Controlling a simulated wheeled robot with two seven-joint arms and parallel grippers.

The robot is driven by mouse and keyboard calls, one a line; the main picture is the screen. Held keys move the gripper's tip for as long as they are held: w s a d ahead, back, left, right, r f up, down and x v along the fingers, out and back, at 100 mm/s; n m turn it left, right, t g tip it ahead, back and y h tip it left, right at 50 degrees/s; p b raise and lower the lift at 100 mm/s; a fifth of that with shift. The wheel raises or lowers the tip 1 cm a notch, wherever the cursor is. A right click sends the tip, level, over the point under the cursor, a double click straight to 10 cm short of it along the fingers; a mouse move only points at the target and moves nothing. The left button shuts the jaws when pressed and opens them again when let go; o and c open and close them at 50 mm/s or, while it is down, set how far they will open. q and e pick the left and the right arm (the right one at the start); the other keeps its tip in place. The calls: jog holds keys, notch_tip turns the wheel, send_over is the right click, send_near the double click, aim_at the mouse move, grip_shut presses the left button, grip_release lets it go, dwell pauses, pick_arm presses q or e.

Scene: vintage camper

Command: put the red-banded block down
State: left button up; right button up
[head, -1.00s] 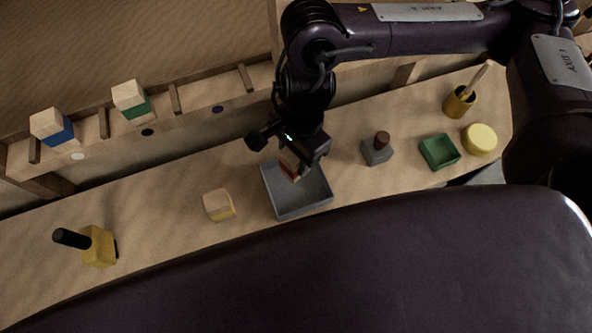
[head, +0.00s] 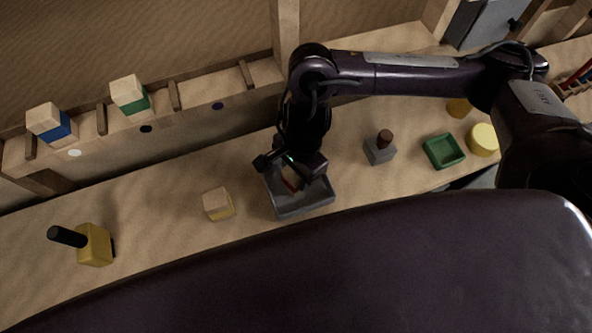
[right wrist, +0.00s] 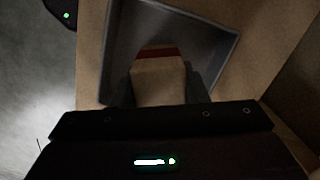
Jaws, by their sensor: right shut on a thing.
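The red-banded block (right wrist: 158,82) is pale wood with a dark red band, held between the fingers of my right gripper in the right wrist view. In the head view my right gripper (head: 292,180) is over the grey tray (head: 305,205), and the block (head: 291,184) shows only in part between the fingers. The tray also shows in the right wrist view (right wrist: 222,48), with its bare floor around the block. My right gripper is shut on the block. I cannot tell whether the block touches the tray floor. My left gripper is not in view.
A yellow-banded block (head: 217,204) stands left of the tray. A grey block with a brown knob (head: 380,150), a green tray (head: 443,152) and a yellow cylinder (head: 483,139) are to the right. A rack at the back left holds blue-banded (head: 50,124) and green-banded (head: 130,96) blocks.

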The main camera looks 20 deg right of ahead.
jog(key=shift+f, duration=0.25)
jog(key=o, duration=1)
jog(key=shift+r, duration=0.1)
jog(key=shift+o, duration=0.2)
jog(key=shift+r, duration=0.4)
jog(key=r, duration=0.3)
jog(key=d+r+p, duration=0.1)
jog(key=r, duration=0.7)
jog(key=shift+w+d+r, duration=0.15)
jog(key=shift+w+r, duration=0.1)
jog(key=shift+w, duration=0.05)
